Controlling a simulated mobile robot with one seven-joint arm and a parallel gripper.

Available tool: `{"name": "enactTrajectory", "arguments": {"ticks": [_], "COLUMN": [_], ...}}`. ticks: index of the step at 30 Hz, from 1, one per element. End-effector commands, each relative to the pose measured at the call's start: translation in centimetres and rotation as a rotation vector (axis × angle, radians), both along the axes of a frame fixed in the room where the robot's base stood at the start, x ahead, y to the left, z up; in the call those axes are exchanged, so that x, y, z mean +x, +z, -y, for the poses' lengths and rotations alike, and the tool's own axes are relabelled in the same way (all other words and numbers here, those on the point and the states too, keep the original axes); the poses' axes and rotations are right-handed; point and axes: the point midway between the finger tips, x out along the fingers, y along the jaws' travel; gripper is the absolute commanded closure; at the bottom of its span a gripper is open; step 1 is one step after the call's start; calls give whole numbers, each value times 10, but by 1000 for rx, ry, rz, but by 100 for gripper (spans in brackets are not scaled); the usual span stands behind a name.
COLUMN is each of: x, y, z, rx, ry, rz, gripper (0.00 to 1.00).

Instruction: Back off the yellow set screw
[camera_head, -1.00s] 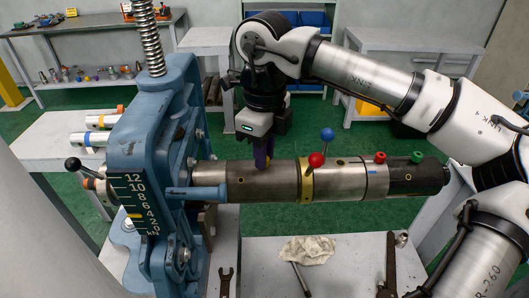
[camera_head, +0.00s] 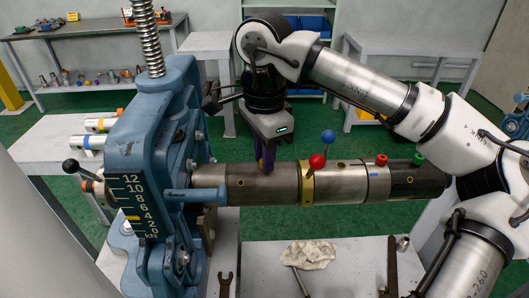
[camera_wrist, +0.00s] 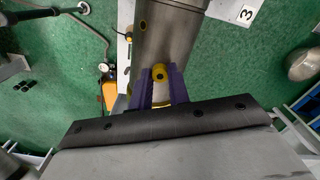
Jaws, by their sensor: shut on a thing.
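The yellow set screw (camera_wrist: 159,73) has a dark socket in its head and stands on the side of the grey pipe. The wrist view shows it between the two purple fingers of my gripper (camera_wrist: 160,82), which is shut on it. In the head view my gripper (camera_head: 265,160) points down at the top of the dark pipe section (camera_head: 270,190); its fingers hide the screw there. The pipe lies level, with its left end in the blue vise (camera_head: 150,165).
Red (camera_head: 381,159) and green (camera_head: 418,158) screws stand farther along. A wrench (camera_head: 226,286) and rag (camera_head: 308,252) lie on the bench below.

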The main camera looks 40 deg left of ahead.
Motion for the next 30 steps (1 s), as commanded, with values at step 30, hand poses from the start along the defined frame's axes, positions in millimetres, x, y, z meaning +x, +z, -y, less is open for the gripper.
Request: {"name": "enactTrajectory", "arguments": {"ticks": [30], "x": [-1], "y": [-3], "z": [1], "rx": [-6], "ry": [671], "rz": [-6], "gripper": [100]}}
